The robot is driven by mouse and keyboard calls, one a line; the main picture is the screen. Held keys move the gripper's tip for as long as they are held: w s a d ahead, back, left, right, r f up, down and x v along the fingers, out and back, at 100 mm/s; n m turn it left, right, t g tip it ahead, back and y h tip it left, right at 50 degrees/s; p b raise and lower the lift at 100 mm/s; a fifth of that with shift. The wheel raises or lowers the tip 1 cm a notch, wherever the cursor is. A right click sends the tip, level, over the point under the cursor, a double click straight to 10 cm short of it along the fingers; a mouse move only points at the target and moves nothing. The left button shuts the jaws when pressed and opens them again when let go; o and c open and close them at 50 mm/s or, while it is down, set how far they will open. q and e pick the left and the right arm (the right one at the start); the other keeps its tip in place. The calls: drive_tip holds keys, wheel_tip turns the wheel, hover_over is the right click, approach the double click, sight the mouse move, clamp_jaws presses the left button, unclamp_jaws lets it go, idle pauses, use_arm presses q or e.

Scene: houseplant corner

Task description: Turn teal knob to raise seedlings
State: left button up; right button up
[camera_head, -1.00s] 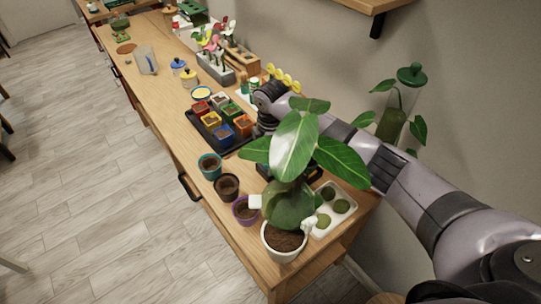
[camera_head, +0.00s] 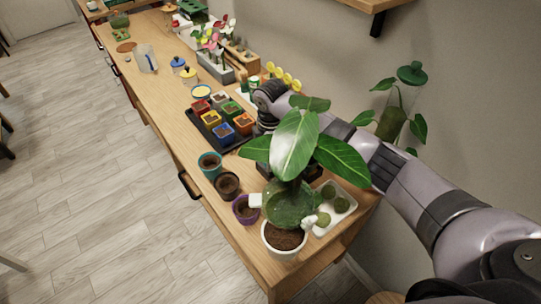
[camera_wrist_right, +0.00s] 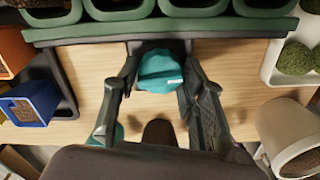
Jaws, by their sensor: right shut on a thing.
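The teal knob (camera_wrist_right: 162,72) shows at the upper middle of the right wrist view, with a small pale mark on its right side. My right gripper (camera_wrist_right: 158,84) is shut on it, one dark finger on each side. Just beyond the knob runs a dark green bar with a row of green-rimmed containers (camera_wrist_right: 120,10), cut off by the top edge; I cannot see seedlings in them. In the head view my right arm reaches in from the right, and its gripper is hidden behind the large leaves. My left gripper is not in view.
A leafy plant in a white pot (camera_head: 284,251) stands at the table's near end. Beside it are a purple pot (camera_head: 245,211), a dark pot (camera_head: 227,186), a teal pot (camera_head: 209,169) and a white tray (camera_head: 350,211). A black tray (camera_head: 204,132) holds several coloured pots.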

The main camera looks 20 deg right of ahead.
drive_tip(key=shift+r+p, duration=0.15)
drive_tip(key=shift+p, duration=0.25)
drive_tip(key=shift+c, duration=0.2)
drive_tip(key=shift+m+p, duration=0.5)
drive_tip(key=shift+m, duration=0.2)
drive_tip(key=shift+f, duration=0.2)
drive_tip(key=o, duration=1.2)
drive_tip(key=shift+r, duration=0.1)
wheel_tip(320, 180, up, 12)
drive_tip(key=shift+f, duration=0.1)
drive_tip(key=shift+a, duration=0.15)
